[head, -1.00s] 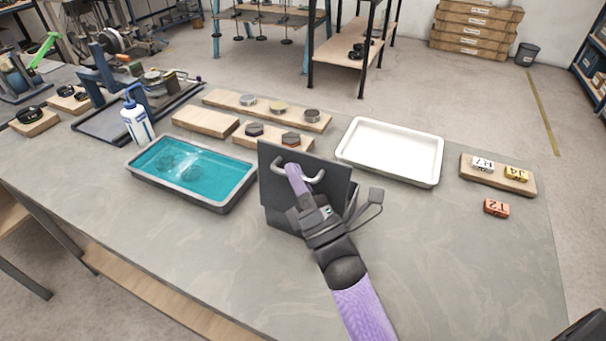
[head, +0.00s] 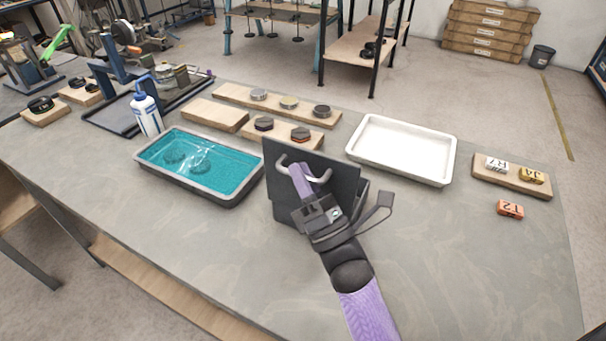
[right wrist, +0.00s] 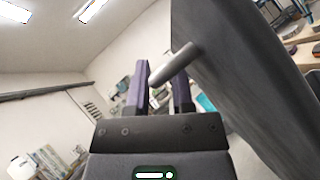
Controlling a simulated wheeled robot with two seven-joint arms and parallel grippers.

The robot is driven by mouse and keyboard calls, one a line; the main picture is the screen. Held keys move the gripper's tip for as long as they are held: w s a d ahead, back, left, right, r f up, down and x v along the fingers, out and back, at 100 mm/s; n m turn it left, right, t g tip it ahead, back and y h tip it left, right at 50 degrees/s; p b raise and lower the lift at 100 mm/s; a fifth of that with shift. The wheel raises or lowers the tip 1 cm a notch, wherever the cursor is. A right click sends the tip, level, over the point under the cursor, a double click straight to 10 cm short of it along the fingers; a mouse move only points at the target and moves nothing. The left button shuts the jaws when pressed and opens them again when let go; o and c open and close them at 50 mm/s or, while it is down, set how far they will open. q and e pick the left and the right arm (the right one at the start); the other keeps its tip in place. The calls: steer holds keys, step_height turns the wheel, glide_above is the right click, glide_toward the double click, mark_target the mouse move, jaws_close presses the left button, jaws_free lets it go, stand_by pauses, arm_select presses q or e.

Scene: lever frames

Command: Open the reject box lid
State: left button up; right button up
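The reject box (head: 362,190) is a dark grey box near the middle of the table, mostly hidden behind its raised lid and my right arm. Its dark grey lid (head: 338,186) stands steeply up, with its handle side facing me. A pale grey U-shaped handle (head: 283,161) sits near the lid's top edge. My right gripper (head: 299,172) is at the handle, its purple fingers around the bar. In the right wrist view, the handle (right wrist: 176,64) comes off the lid (right wrist: 240,80) and reaches between the fingertips (right wrist: 161,85). My left gripper is not in view.
A teal-filled tray (head: 238,197) stands close left of the box. A white tray (head: 352,150) is behind it to the right. A wooden board with tags (head: 515,186) and an orange tag block (head: 510,209) lie farther right. The table front is clear.

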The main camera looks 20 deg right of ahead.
steer(key=shift+s+f, duration=0.1)
steer(key=b+v, duration=0.1)
steer(key=v, duration=0.8)
steer(key=shift+s+b, duration=0.3)
steer(key=shift+s, duration=0.05)
steer(key=shift+d+f, duration=0.1)
steer(key=shift+f, duration=0.05)
